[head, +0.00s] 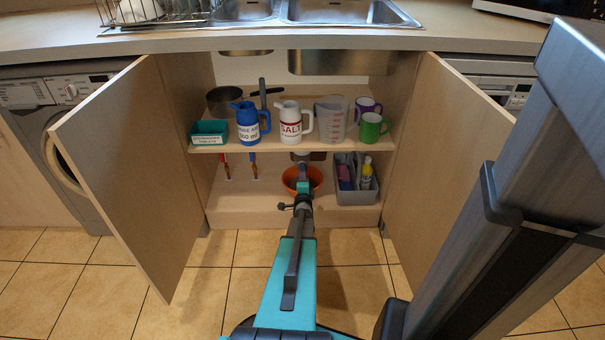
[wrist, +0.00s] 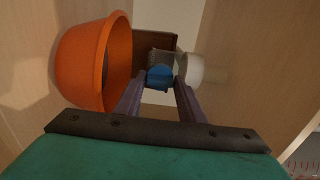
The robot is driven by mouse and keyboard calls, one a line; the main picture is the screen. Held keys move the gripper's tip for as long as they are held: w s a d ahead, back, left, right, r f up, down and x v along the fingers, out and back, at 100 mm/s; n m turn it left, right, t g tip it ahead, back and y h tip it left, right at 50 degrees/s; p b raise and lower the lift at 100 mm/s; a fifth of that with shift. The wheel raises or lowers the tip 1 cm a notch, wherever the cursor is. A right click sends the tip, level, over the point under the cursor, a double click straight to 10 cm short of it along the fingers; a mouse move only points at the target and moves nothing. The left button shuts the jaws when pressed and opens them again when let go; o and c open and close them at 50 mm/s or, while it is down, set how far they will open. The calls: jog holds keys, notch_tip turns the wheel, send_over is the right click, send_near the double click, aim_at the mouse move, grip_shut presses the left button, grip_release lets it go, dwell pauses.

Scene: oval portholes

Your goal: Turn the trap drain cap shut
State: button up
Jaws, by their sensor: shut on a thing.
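The blue trap drain cap (wrist: 160,77) shows in the wrist view between my fingertips, on the end of a grey pipe piece next to a white pipe part (wrist: 190,67). My gripper (wrist: 160,86) is shut on the cap, with one finger on each side of it. In the head view my gripper (head: 303,172) reaches into the open cabinet under the shelf, and it hides the cap there. The cap's turning angle cannot be told.
An orange bowl (head: 290,180) stands close to my gripper, also at the left in the wrist view (wrist: 75,62). A grey caddy (head: 354,196) with bottles stands to the right. The shelf (head: 270,145) with jugs and mugs lies above. Both cabinet doors (head: 130,160) are open.

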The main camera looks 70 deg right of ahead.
jog(key=shift+w+a, duration=0.1)
jog(key=shift+w, duration=0.15)
jog(key=o, duration=0.9)
jog(key=shift+c, duration=0.2)
jog(key=shift+o, duration=0.7)
jog(key=shift+s, duration=0.15)
jog(key=shift+s, duration=0.1)
jog(key=p+v, duration=0.2)
jog(key=v, duration=1.1)
jog(key=shift+a+p, duration=0.3)
jog(key=shift+p, duration=0.05)
jog(key=shift+s, duration=0.1)
